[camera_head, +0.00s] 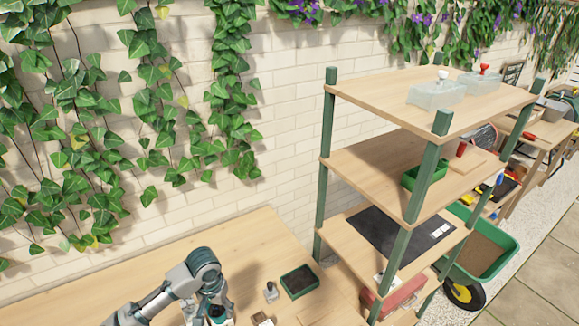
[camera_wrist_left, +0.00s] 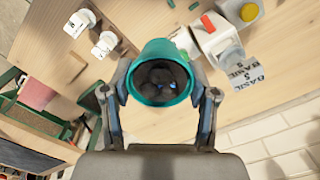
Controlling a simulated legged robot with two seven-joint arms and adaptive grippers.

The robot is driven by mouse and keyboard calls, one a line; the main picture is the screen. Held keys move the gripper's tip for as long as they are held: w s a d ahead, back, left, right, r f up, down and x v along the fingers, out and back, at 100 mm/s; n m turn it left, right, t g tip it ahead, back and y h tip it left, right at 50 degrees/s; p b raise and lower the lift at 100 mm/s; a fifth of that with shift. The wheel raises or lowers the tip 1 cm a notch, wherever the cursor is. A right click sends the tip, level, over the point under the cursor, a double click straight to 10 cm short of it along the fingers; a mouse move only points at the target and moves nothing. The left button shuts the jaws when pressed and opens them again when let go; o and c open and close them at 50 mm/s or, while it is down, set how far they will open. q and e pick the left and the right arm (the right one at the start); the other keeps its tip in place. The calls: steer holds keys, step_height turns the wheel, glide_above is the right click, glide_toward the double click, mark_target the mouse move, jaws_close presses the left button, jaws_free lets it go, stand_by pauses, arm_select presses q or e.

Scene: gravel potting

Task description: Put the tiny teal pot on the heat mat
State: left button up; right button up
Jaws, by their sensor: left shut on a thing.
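The tiny teal pot (camera_wrist_left: 160,98) is between the two fingers of my left gripper (camera_wrist_left: 161,92) in the left wrist view. The gripper is shut on it, and I look into its dark opening. In the head view my left gripper (camera_head: 217,311) is at the bottom edge over the wooden bench, with the pot mostly hidden. A flat black mat, which looks like the heat mat (camera_head: 385,232), lies on the lower shelf of the rack, to the right of and apart from the gripper. A pale label shows at its right end. My right gripper is in neither view.
Green posts (camera_head: 425,175) and the middle shelf (camera_head: 375,160) frame the space above the mat. A green tray (camera_head: 424,175) sits on the middle shelf.

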arm_select(q)
steer(key=shift+w+d+r+n, duration=0.15)
steer(key=shift+w+d+n, duration=0.1)
steer(key=shift+n, duration=0.65)
steer(key=shift+s, duration=0.15)
